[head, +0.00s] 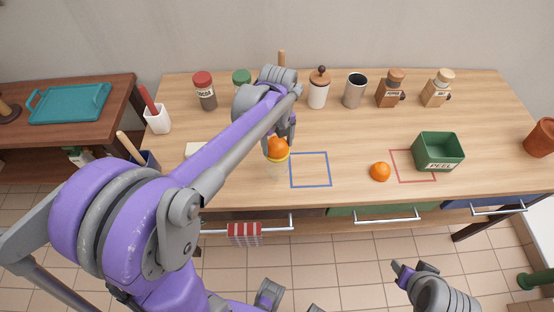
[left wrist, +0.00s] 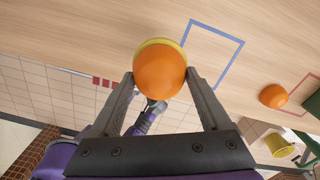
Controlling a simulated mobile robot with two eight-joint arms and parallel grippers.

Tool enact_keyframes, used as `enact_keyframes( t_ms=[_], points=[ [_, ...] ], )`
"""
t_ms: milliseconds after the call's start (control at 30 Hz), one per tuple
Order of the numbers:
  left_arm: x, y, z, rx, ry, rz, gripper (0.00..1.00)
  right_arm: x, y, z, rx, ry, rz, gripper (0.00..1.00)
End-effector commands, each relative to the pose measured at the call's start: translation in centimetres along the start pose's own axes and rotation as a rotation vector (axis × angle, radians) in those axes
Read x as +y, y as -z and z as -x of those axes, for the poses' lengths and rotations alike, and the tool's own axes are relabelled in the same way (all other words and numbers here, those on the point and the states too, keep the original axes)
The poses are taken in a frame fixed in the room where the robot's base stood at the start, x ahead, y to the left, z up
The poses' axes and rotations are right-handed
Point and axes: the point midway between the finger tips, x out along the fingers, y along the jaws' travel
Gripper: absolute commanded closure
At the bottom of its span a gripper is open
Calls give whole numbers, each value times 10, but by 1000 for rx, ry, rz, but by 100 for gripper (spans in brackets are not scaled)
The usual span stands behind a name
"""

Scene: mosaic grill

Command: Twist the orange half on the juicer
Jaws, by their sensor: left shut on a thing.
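My left gripper (head: 284,139) comes down from above and is shut on this orange half. In the left wrist view the orange half (left wrist: 160,74) lies between the two fingers (left wrist: 162,80), with the yellow rim (left wrist: 160,43) just behind it. The orange half hides the juicer's cone. A second orange piece (head: 380,171) lies by the red square outline. My right gripper (head: 414,269) hangs in front of the counter, away from everything; its jaw opening is unclear.
A green PEEL bin (head: 438,152) stands at the right. Jars, a grey cup (head: 355,91) and shakers line the back. A white utensil holder (head: 158,121) stands at the left. The blue square outline (head: 310,170) is empty.

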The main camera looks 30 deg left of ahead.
Motion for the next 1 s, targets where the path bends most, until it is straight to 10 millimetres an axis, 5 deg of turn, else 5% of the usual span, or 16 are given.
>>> enact_keyframes(
  t_ms=[400, 733, 1000],
  points=[
    [0, 0, 0, 0, 1, -380, 60, 0, 0, 0, 0, 0, 0, 50],
    [0, 0, -1, 0, 0, -23, 60, 0, -1, -1, -1, 0, 0, 50],
    [0, 0, -1, 0, 0, 14, 60, 0, -1, -1, -1, 0, 0, 50]
  ],
)
